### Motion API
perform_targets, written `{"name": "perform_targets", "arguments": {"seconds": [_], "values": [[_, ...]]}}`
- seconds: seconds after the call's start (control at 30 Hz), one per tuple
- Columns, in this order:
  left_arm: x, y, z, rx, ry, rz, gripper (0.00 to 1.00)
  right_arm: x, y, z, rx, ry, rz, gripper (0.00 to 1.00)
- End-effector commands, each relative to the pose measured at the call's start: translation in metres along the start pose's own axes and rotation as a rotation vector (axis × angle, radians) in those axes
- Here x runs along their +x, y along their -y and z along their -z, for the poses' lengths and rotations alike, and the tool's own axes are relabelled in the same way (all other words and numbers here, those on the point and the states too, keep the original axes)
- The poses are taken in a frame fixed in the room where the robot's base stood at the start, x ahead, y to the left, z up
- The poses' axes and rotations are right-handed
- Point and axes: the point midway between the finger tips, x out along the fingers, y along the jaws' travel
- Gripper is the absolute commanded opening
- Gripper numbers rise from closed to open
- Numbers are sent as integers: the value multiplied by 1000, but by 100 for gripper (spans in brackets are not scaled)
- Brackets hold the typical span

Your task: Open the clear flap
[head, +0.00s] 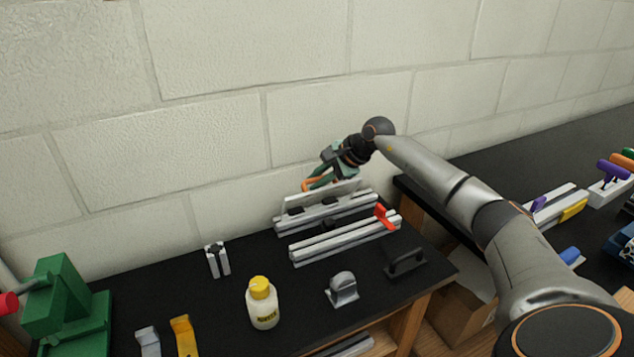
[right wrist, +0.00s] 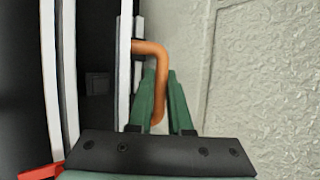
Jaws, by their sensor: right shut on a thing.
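The clear flap (head: 325,195) is a pale see-through panel on the back aluminium extrusion (head: 325,214), near the wall. In the head view it looks raised, standing up from the rail; its exact angle is hard to tell. In the right wrist view the flap (right wrist: 125,65) seems to show nearly edge-on. Its bent orange handle (right wrist: 157,75) lies between the green fingers of my right gripper (right wrist: 160,95), which is shut on it. In the head view my right gripper (head: 318,180) hides part of the handle, behind the flap's top edge. My left gripper is not in view.
A front extrusion (head: 340,240) with a red lever (head: 382,216) lies before the flap. A yellow-capped bottle (head: 262,305), a grey bracket (head: 342,290), a black handle (head: 405,263) and a green machine (head: 62,305) stand on the black bench. The block wall is close behind my right gripper.

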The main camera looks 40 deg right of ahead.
Motion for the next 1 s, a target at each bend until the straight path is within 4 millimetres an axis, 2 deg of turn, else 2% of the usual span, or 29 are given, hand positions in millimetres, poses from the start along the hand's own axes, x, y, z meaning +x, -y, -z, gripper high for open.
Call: {"name": "perform_targets", "arguments": {"seconds": [0.4,0.43,0.53,0.83,1.0], "values": [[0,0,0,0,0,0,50,0,1,-1,0,2,3,0],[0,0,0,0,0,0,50,0,1,-1,-1,2,3,18],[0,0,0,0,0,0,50,0,1,-1,-1,2,2,30],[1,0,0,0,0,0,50,-2,0,0,-1,1,2,30],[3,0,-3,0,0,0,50,-23,0,2,-3,-3,3,30]]}}
